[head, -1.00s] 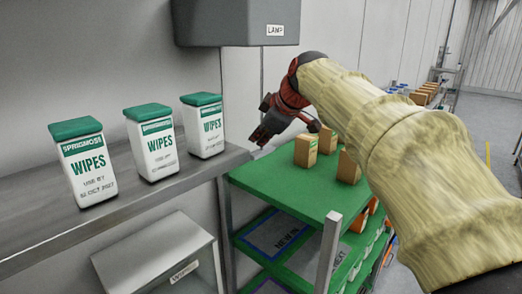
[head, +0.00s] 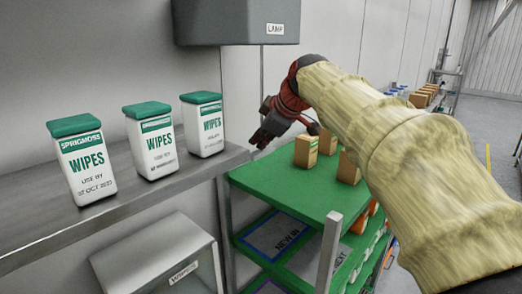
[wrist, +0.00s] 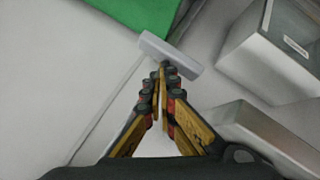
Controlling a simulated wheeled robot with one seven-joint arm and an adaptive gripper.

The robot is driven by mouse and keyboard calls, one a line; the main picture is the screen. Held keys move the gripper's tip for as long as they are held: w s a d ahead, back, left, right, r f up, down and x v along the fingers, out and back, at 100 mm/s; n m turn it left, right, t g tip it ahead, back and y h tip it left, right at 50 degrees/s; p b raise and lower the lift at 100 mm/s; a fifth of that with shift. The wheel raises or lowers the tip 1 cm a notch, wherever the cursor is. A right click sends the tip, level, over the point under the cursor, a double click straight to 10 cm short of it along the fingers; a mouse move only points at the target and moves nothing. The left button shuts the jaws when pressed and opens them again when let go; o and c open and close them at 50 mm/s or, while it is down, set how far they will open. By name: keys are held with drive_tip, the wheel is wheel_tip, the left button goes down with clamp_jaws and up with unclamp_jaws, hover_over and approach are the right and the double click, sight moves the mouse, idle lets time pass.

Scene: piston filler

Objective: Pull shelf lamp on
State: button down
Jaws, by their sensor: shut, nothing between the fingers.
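The lamp housing (head: 238,22) is a grey box at the top of the head view, with a white LAMP label. A thin line runs down below it towards my gripper; I cannot tell whether it is a cord or a wall seam. My gripper (head: 262,136) is below and slightly right of the housing, pointing down and left beside the shelf end. In the wrist view my gripper (wrist: 162,75) has its fingers shut together and empty. A pale grey bar (wrist: 170,54) lies across the view at the fingertips. I cannot tell whether they touch it.
A steel shelf (head: 110,205) on the left carries three wipes tubs (head: 85,160). A steel box (head: 158,255) is below it. A green rack (head: 290,190) with small cartons (head: 306,151) stands below my arm. Its corner post (head: 328,255) sticks up.

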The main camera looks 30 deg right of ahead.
sight(260, 151)
drive_tip(key=shift+f+b, duration=0.55)
drive_tip(key=shift+f, duration=0.05)
idle(0.4)
drive_tip(key=shift+r, duration=0.1)
drive_tip(key=shift+r+p, duration=1)
drive_tip(key=shift+r, duration=0.45)
wheel_tip(260, 151, up, 6)
drive_tip(key=p, duration=0.3)
drive_tip(key=shift+p, duration=0.4)
drive_tip(key=shift+f, duration=0.1)
